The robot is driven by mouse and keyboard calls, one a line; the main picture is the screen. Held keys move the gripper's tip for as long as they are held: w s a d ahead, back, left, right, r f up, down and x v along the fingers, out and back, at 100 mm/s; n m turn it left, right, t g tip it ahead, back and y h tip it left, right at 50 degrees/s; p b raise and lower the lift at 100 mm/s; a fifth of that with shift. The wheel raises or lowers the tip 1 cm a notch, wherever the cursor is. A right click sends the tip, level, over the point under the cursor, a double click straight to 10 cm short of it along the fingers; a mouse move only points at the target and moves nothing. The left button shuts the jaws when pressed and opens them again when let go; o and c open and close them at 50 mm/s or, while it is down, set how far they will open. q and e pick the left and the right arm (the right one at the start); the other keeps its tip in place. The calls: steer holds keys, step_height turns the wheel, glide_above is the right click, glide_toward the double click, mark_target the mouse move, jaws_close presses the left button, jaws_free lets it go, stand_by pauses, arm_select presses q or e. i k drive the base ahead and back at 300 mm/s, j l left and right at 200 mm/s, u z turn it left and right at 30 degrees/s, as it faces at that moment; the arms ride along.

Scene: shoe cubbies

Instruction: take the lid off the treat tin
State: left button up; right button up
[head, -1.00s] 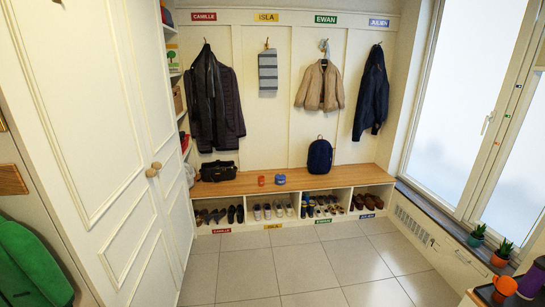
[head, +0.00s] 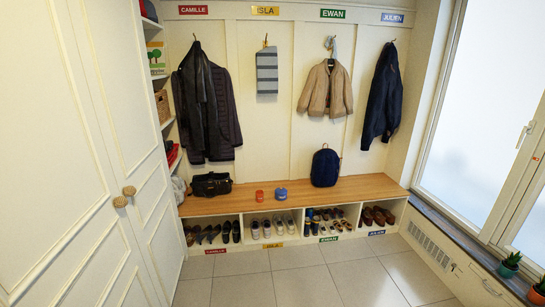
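No object is clearly marked as the treat tin. Two small round objects stand side by side on the wooden bench top: an orange-red one (head: 260,196) and a blue one (head: 281,193). They are too small to tell whether either is a tin or has a lid. Neither of my grippers is in the head view.
The bench (head: 225,206) has shoe cubbies below, a black bag (head: 211,184) at left and a navy backpack (head: 325,167) at right. Coats hang above. A white cupboard (head: 75,180) stands close at left, a plant (head: 509,266) at lower right. Tiled floor ahead is clear.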

mark_target(280, 191)
steer(key=i+u, duration=0.1)
steer(key=i, duration=1.55)
steer(key=i+z, duration=0.4)
steer(key=i+j+z, duration=0.2)
steer(key=i+z, duration=0.15)
steer(key=i+j+z, duration=0.75)
steer(key=i+l, duration=0.05)
